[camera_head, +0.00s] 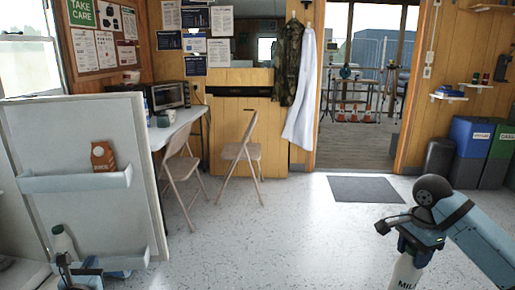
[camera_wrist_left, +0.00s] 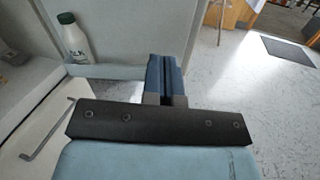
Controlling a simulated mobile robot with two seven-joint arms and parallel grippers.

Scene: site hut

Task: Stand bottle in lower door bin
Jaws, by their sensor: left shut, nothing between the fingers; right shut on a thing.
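My right gripper (camera_head: 418,246) is shut on a white milk bottle (camera_head: 405,273) and holds it above the floor at the lower right; the frame edge cuts off its lower part. The open fridge door (camera_head: 60,130) stands at the left with two bins. The lower door bin (camera_head: 130,262) holds another white bottle (camera_head: 63,243) with a green cap, upright at its left end. That bottle also shows in the left wrist view (camera_wrist_left: 75,42). My left gripper (camera_head: 92,264) is shut and empty in front of the lower bin, partly covering it. Its blue fingers (camera_wrist_left: 165,85) show in the left wrist view.
The upper door bin (camera_head: 80,181) holds a brown carton (camera_head: 103,156). The middle floor is clear.

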